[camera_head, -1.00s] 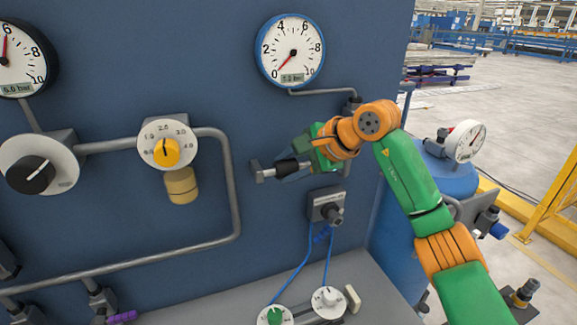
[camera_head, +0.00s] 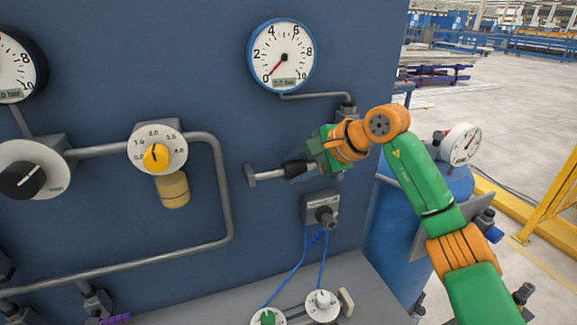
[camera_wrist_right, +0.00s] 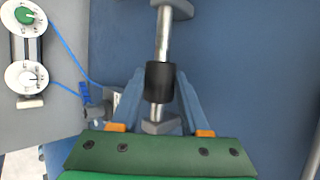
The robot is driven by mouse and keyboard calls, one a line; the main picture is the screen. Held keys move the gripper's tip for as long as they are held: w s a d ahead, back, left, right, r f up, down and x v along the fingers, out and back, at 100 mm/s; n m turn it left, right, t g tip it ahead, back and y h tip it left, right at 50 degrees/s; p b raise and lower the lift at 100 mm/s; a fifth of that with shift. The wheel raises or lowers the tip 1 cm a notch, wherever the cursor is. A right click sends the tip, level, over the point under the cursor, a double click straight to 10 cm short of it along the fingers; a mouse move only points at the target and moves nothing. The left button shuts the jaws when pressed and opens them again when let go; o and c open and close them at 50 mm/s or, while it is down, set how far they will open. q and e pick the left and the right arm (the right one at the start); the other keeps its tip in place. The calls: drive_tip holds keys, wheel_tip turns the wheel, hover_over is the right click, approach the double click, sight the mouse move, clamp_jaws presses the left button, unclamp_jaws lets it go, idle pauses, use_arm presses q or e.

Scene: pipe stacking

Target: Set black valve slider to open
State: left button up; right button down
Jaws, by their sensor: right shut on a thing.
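The black valve slider (camera_head: 294,169) is a dark sleeve on a short horizontal metal rod (camera_head: 268,175) on the blue panel, below a round white gauge. It also shows in the right wrist view (camera_wrist_right: 160,82), with bare rod between it and the far end bracket (camera_wrist_right: 172,8). My right gripper (camera_wrist_right: 160,76) is shut on the slider, one blue-grey finger on each side. In the head view the right gripper (camera_head: 303,167) partly covers the slider and the rod's right end. My left gripper is not in view.
The gauge (camera_head: 282,55) has its needle near 0. A dial with a yellow knob (camera_head: 156,157) and a grey pipe (camera_head: 225,190) are to the left. Below the gripper are a grey fitting (camera_head: 321,210) and blue cables (camera_head: 291,276). A blue tank (camera_head: 390,245) stands at right.

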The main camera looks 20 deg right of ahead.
drive_tip(key=shift+w+d+r, duration=0.1)
drive_tip(key=shift+d+r, duration=0.05)
drive_tip(key=shift+d, duration=0.05)
drive_tip(key=shift+a, duration=0.1)
drive_tip(key=c, duration=0.7)
unclamp_jaws()
drive_tip(key=shift+s+d, duration=0.2)
drive_tip(key=shift+d, duration=0.2)
drive_tip(key=shift+s+d, duration=0.1)
drive_tip(key=b+v, duration=0.2)
drive_tip(key=v, duration=0.5)
